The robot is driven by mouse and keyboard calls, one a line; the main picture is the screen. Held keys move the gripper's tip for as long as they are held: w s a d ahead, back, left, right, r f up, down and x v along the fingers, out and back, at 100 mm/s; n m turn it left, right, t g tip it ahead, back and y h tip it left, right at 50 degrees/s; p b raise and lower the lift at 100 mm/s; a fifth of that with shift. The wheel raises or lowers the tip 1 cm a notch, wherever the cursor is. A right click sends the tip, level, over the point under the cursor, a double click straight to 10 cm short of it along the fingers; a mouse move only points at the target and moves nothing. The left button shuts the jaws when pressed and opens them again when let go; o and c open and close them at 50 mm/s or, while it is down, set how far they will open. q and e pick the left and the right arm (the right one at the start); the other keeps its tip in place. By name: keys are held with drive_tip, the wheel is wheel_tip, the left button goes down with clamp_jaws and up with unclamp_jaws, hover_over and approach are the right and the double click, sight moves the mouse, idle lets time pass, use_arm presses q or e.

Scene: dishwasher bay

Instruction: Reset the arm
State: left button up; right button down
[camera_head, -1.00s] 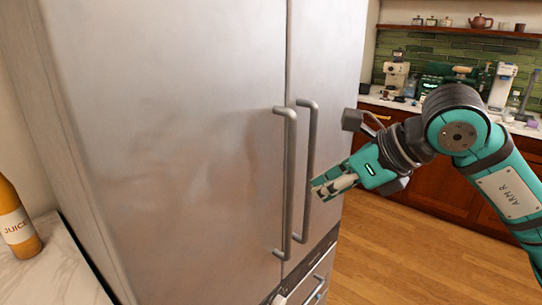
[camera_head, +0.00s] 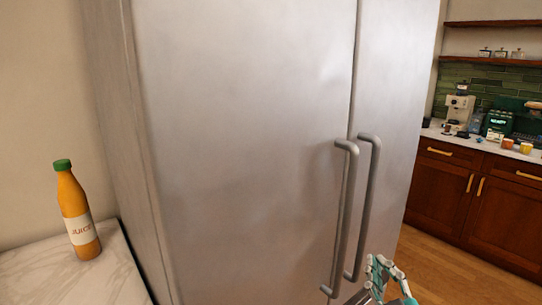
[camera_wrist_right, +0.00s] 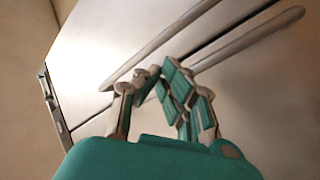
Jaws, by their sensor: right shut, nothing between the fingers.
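My right gripper (camera_head: 383,268) shows at the bottom edge of the head view, low in front of the fridge and close to the lower ends of its handles. It is shut and empty. In the wrist view its green and grey fingers (camera_wrist_right: 160,76) meet in front of the fridge front, with two long handles behind them. I cannot tell how far the fingertips are from the handles. Most of my right arm is out of the head view. My left gripper is not in view.
A large steel fridge (camera_head: 240,150) with two closed doors and vertical handles (camera_head: 345,215) fills the middle. An orange juice bottle (camera_head: 76,210) stands upright on a marble counter (camera_head: 60,275) at left. A counter with a coffee machine (camera_head: 459,110) is at back right. Floor is clear at right.

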drive_tip(key=s+d+f+m+g+h, duration=0.15)
drive_tip(key=s+f+g, duration=0.25)
drive_tip(key=f, duration=0.5)
drive_tip(key=s+d+f+m+g, duration=0.1)
drive_tip(key=s+f+m+g, duration=0.25)
drive_tip(key=f, duration=0.55)
drive_tip(key=s+a+f+g+y, duration=0.1)
drive_tip(key=s+a+f+g, duration=0.1)
drive_tip(key=s+f+g, duration=1)
drive_tip(key=s+f+t, duration=0.1)
drive_tip(key=s+f, duration=0.2)
drive_tip(key=f, duration=1)
drive_tip(key=s+f+t, duration=0.1)
drive_tip(key=s+f, duration=0.2)
drive_tip(key=f, duration=0.9)
drive_tip(key=s+d+f+g, duration=0.1)
drive_tip(key=s+d+f, duration=0.1)
drive_tip(key=s+f, duration=1.5)
drive_tip(key=shift+d, duration=0.35)
